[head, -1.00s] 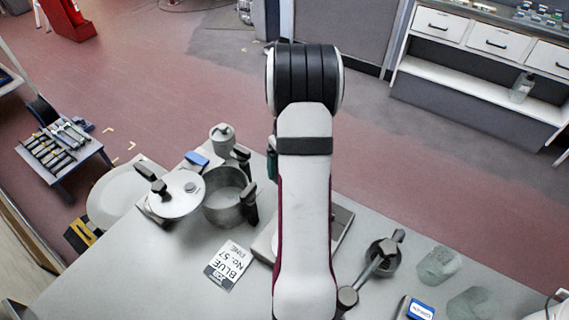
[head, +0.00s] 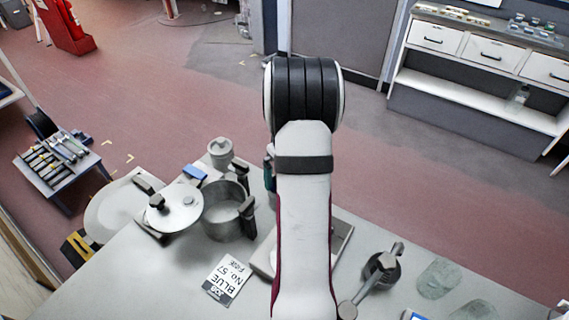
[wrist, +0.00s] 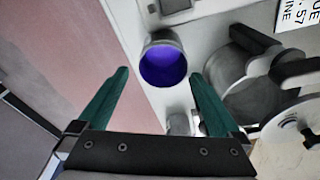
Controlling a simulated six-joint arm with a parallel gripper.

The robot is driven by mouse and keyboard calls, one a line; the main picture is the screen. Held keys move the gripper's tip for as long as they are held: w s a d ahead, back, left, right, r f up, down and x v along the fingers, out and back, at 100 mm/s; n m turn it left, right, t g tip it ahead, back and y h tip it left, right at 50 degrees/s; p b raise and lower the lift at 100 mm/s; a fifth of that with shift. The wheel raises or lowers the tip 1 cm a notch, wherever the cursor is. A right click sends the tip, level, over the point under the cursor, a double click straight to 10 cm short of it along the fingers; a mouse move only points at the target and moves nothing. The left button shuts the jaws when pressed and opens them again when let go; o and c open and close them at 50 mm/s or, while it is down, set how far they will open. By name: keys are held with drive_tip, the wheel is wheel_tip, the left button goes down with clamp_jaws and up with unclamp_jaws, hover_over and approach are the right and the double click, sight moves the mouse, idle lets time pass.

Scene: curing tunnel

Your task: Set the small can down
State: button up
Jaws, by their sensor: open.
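The small can (wrist: 163,62) shows in the wrist view as a grey, round can with a purple-blue face inside its rim. It stands on the pale table near the table's edge. My gripper (wrist: 159,74) is open, with its two green fingers apart on either side of the can's near part. A gap shows between each finger and the can. In the head view my arm hides the can and most of the gripper; only a bit of a green finger (head: 268,172) shows left of the arm.
Left of my arm in the head view are a pot (head: 222,210), a grey canister (head: 221,152), a lid (head: 180,207) and a plate (head: 112,212). A printed card (head: 228,278) lies in front. A portafilter-like tool (head: 383,268) and glasses (head: 439,278) stand right.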

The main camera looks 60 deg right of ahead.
wheel_tip(320, 180, up, 10)
drive_tip(key=s, duration=0.1)
drive_tip(key=w+a+r, duration=0.2)
drive_tip(key=a, duration=0.5)
drive_tip(key=w+a+r, duration=0.1)
drive_tip(key=a+r, duration=0.1)
drive_tip(key=a, duration=0.5)
drive_tip(key=s+a+y, duration=0.1)
drive_tip(key=s+a, duration=0.2)
drive_tip(key=a, duration=0.6)
drive_tip(key=s+a+y, duration=0.1)
drive_tip(key=s+a, duration=0.1)
drive_tip(key=a, duration=0.6)
drive_tip(key=s+a+f+m+g, duration=0.1)
drive_tip(key=s+a, duration=0.7)
drive_tip(key=s, duration=0.1)
drive_tip(key=shift+s+f+g, duration=0.2)
drive_tip(key=shift+f+g, duration=0.1)
drive_tip(key=shift+f, duration=0.1)
